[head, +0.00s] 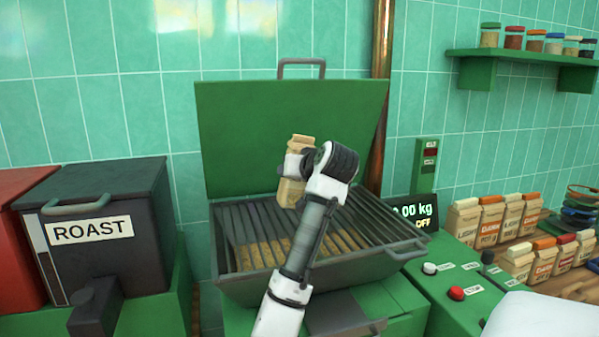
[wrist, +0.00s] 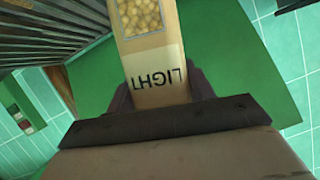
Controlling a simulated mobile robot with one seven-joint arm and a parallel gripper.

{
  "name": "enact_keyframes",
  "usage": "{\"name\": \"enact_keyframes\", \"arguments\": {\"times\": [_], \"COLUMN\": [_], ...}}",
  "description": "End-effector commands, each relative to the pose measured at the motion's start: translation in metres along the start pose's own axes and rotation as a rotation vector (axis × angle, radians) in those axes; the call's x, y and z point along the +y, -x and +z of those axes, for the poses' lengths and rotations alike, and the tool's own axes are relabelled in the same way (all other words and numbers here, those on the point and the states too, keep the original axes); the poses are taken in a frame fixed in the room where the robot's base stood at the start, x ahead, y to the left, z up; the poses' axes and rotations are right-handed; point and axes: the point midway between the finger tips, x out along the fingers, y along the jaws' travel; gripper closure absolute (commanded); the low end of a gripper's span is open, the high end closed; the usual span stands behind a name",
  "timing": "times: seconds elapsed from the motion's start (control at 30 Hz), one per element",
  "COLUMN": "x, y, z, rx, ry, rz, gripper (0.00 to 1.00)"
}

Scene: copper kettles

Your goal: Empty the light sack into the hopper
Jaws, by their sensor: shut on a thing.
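The light sack (head: 290,192) is a tan bag held over the hopper in the head view. In the wrist view the sack (wrist: 150,60) shows the word LIGHT upside down and a clear window with pale beans behind it. My gripper (head: 298,165) is shut on the sack; in the wrist view its dark jaws (wrist: 160,92) lie on both sides of it. The hopper (head: 330,285) is a dark metal bin with a slatted grate, and its green lid (head: 240,130) stands open behind. Tan material shows beneath the slats. Whether beans are falling cannot be told.
A black ROAST bin (head: 110,265) stands at left beside a red bin (head: 15,250). A control panel with a red button (head: 456,293) and a weight display (head: 410,212) is at right. Several sacks (head: 490,220) stand farther right, below a shelf of jars (head: 520,54).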

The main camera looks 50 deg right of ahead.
Motion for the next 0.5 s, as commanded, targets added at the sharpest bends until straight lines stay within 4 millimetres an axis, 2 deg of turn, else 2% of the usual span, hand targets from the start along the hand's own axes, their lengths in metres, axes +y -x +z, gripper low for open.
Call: {"name": "enact_keyframes", "arguments": {"times": [0.23, 0.5], "x": [-0.030, -0.034], "y": [-0.006, -0.019], "z": [0.013, 0.045], "rx": [0.002, 0.002], "ry": [-0.357, -0.705], "rz": [-0.156, -0.300], "gripper": [0.78, 0.78]}}
